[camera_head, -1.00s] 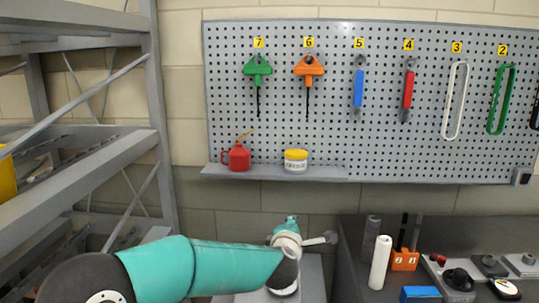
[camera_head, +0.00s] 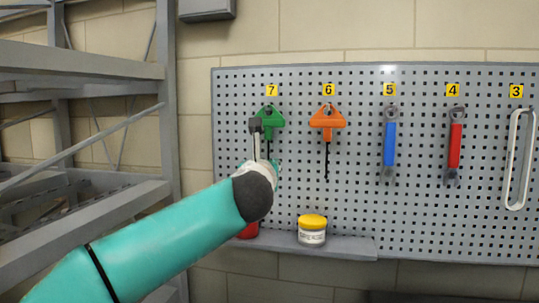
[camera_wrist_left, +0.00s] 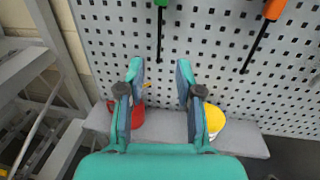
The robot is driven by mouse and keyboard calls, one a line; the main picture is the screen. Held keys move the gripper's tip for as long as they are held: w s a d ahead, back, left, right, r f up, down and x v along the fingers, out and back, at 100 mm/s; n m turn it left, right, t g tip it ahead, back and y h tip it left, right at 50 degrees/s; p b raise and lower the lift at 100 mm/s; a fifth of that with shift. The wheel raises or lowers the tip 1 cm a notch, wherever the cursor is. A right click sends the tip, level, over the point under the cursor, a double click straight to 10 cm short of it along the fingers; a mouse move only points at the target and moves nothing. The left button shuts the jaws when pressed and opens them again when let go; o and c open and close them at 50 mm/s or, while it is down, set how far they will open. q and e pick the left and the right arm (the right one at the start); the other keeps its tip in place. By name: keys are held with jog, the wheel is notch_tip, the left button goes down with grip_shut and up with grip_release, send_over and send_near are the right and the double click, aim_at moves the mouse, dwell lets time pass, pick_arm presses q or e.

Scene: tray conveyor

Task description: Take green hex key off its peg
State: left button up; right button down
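The green hex key (camera_head: 272,118) hangs on the pegboard under the yellow label 7, its dark shaft pointing down. In the wrist view its shaft (camera_wrist_left: 159,38) comes down from the top edge, and its handle is mostly cut off. My left gripper (camera_head: 256,124) is raised in front of the board and overlaps the key's left side and lower part in the head view. In the left wrist view the gripper (camera_wrist_left: 158,72) is open and empty, with the shaft beyond and roughly in line with its gap. My right gripper is not in view.
An orange hex key (camera_head: 328,122) hangs to the right at label 6, then a blue wrench (camera_head: 390,145) and a red wrench (camera_head: 456,145). A yellow-lidded jar (camera_head: 312,230) and a red oil can (camera_wrist_left: 137,115) stand on the shelf below. Metal racking (camera_head: 168,130) stands at the left.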

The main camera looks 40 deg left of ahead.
aim_at(269, 140)
pick_arm(q)
jog(key=shift+p+x, duration=2.45)
jog(key=shift+x, duration=3.45)
jog(key=shift+s, duration=0.1)
jog(key=shift+c, duration=0.3)
grip_shut()
jog(key=shift+s+r, duration=0.1)
jog(key=shift+r, duration=0.2)
jog(key=shift+s+d, duration=0.1)
